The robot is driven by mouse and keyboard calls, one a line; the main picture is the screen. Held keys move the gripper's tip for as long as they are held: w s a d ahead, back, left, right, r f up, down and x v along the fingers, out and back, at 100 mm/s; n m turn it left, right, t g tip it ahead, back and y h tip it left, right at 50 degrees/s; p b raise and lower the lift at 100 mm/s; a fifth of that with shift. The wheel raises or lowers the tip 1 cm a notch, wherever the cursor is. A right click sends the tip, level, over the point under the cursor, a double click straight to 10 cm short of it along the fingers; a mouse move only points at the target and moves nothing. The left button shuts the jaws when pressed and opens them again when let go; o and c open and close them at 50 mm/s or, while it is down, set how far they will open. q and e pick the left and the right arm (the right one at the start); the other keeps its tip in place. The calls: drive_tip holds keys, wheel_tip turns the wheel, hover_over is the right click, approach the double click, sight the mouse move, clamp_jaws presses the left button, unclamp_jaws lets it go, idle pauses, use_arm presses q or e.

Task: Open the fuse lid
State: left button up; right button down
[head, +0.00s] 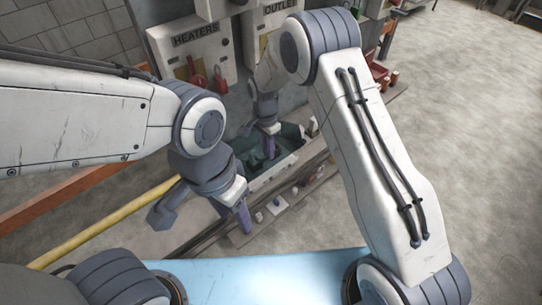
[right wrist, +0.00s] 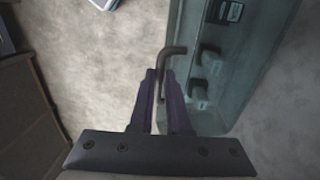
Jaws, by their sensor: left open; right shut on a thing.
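My right gripper (head: 269,152) reaches down over a dark teal box (head: 285,160) beyond my left gripper. In the right wrist view my right gripper (right wrist: 160,85) has its purple fingers shut on a dark bent handle (right wrist: 173,50), whose hooked end sticks out past the tips. The teal box (right wrist: 238,60) lies beside it at the right, with grey blocks inside. I cannot tell which part is the fuse lid or how far open it is. My left gripper (head: 204,218) is open and empty, with its fingers wide apart, nearer to me than the box.
A grey "HEATERS" panel (head: 195,42) with red padlock-like parts and an "OUTLET" panel (head: 280,8) stand behind the box. A ledge with small items (head: 277,205) runs in front of it. A yellow rail (head: 105,222) lies at the left. Floor at the right is clear.

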drive_tip(key=shift+w+a+r, duration=0.45)
drive_tip(key=shift+w+r, duration=0.05)
drive_tip(key=shift+r, duration=0.2)
drive_tip(key=shift+w+a+r, duration=0.45)
drive_tip(key=shift+r, duration=0.25)
drive_tip(key=c, duration=0.9)
unclamp_jaws()
drive_tip(key=shift+a, duration=0.1)
drive_tip(key=shift+w+r, duration=0.15)
drive_tip(key=shift+r, duration=0.05)
drive_tip(key=shift+r+b, duration=1.6)
drive_tip(key=shift+r, duration=3.4)
